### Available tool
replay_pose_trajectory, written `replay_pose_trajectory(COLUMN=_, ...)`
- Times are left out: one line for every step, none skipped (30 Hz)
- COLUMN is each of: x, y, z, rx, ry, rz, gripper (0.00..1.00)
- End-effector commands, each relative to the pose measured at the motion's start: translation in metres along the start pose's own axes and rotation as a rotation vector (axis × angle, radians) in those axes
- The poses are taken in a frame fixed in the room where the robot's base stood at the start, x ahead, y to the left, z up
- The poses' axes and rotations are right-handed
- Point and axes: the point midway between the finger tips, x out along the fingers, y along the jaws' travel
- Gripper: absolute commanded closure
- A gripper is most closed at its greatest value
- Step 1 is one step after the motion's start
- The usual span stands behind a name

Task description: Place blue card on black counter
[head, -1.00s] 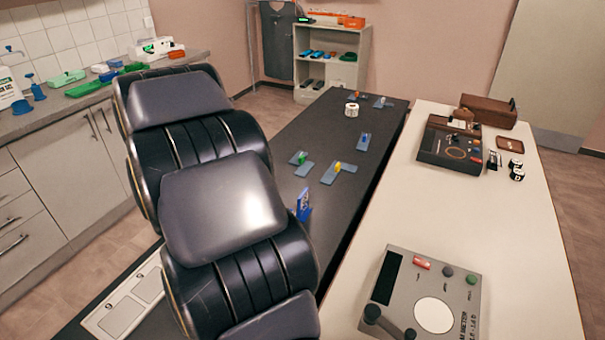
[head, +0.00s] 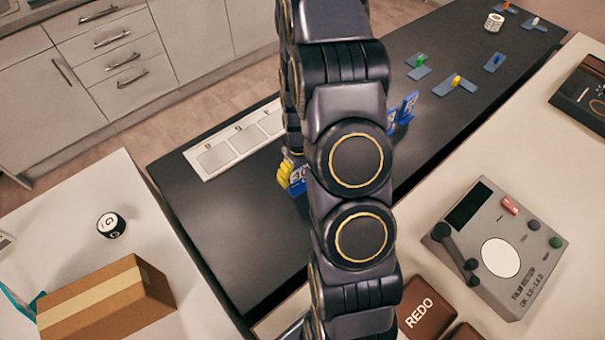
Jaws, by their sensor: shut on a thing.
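My gripper (head: 286,174), with yellow fingers, is partly hidden behind my dark arm and is shut on a blue card (head: 297,186) with white marks. The card is low over the left part of the black counter (head: 250,235); I cannot tell whether it touches the surface. Other blue pieces (head: 407,107) stand upright on the counter to the right of my arm, partly covered by it.
A white panel with square pads (head: 238,142) lies along the counter's far edge. Small blue holders with a green (head: 418,65) and a yellow piece (head: 457,82) stand farther right. A cardboard box (head: 107,300) and a grey device (head: 495,250) occupy the pale tables at either side.

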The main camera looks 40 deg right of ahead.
Motion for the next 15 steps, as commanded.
replay_pose_trajectory(x=0.005, y=0.0, z=0.0, rx=0.0, ry=-0.001, rz=0.0, gripper=0.63)
replay_pose_trajectory(x=0.008, y=0.0, z=0.0, rx=0.0, ry=0.0, rz=0.0, gripper=0.63)
replay_pose_trajectory(x=0.012, y=0.0, z=0.0, rx=0.0, ry=0.001, rz=0.001, gripper=0.63)
replay_pose_trajectory(x=0.016, y=0.0, z=0.0, rx=0.0, ry=0.001, rz=0.001, gripper=0.63)
replay_pose_trajectory(x=0.02, y=0.0, z=0.0, rx=0.0, ry=0.001, rz=0.001, gripper=0.63)
replay_pose_trajectory(x=0.026, y=0.0, z=0.0, rx=0.0, ry=-0.001, rz=0.0, gripper=0.63)
replay_pose_trajectory(x=0.03, y=0.0, z=0.0, rx=0.0, ry=-0.002, rz=-0.001, gripper=0.63)
replay_pose_trajectory(x=0.032, y=0.0, z=0.001, rx=0.0, ry=-0.002, rz=-0.001, gripper=0.63)
replay_pose_trajectory(x=0.034, y=0.0, z=0.0, rx=0.0, ry=-0.001, rz=0.0, gripper=0.63)
replay_pose_trajectory(x=0.035, y=0.0, z=0.0, rx=0.0, ry=0.001, rz=0.001, gripper=0.63)
replay_pose_trajectory(x=0.034, y=0.0, z=-0.001, rx=0.0, ry=0.002, rz=0.001, gripper=0.63)
replay_pose_trajectory(x=0.034, y=0.001, z=-0.001, rx=0.0, ry=0.002, rz=0.002, gripper=0.63)
replay_pose_trajectory(x=0.034, y=0.001, z=-0.001, rx=0.0, ry=0.003, rz=0.002, gripper=0.63)
replay_pose_trajectory(x=0.034, y=0.001, z=-0.001, rx=0.0, ry=0.003, rz=0.002, gripper=0.63)
replay_pose_trajectory(x=0.034, y=0.001, z=-0.001, rx=0.0, ry=0.003, rz=0.002, gripper=0.63)
